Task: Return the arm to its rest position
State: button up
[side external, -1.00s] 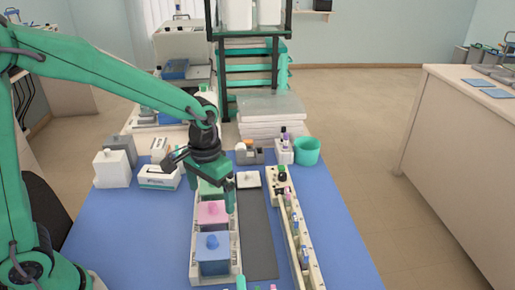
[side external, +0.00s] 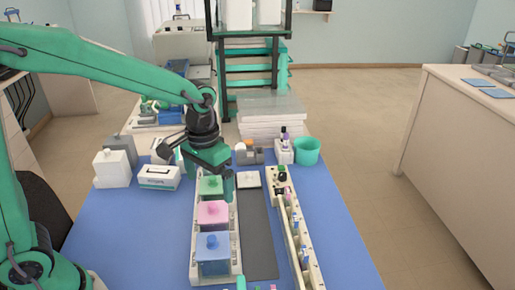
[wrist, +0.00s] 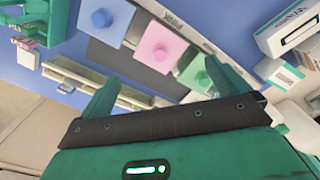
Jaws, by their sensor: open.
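My gripper (side external: 210,178) is green and black and hangs above the far end of the staining rack. In the wrist view my gripper (wrist: 165,90) shows two green fingers spread apart with nothing between them. The rack (side external: 233,268) holds a blue jar (side external: 213,258), a pink jar (side external: 213,213) and a green jar (side external: 210,186) in a row, each with a knobbed lid. The green jar is nearest to my gripper. In the wrist view the blue jar (wrist: 103,20), the pink jar (wrist: 160,47) and the green jar (wrist: 195,68) lie beyond my fingers.
A long cream rack (side external: 292,235) with small bottles stands right of a dark grey strip (side external: 258,240). White boxes (side external: 112,168) stand at the left, and a teal cup (side external: 306,151) at the back right. The blue mat (side external: 130,240) is clear at front left.

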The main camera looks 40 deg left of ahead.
jog(key=shift+s+a+r, duration=0.3)
jog(key=shift+r, duration=0.2)
jog(key=s+a+r+t, duration=0.2)
jog(key=s+a+r, duration=0.1)
jog(key=s, duration=0.3)
jog(key=s+a+r+t, duration=0.3)
jog(key=s+a+r, duration=0.1)
jog(key=s, duration=0.3)
jog(key=shift+r+t, duration=0.3)
jog(key=shift+r, duration=0.05)
jog(key=shift+a, duration=0.1)
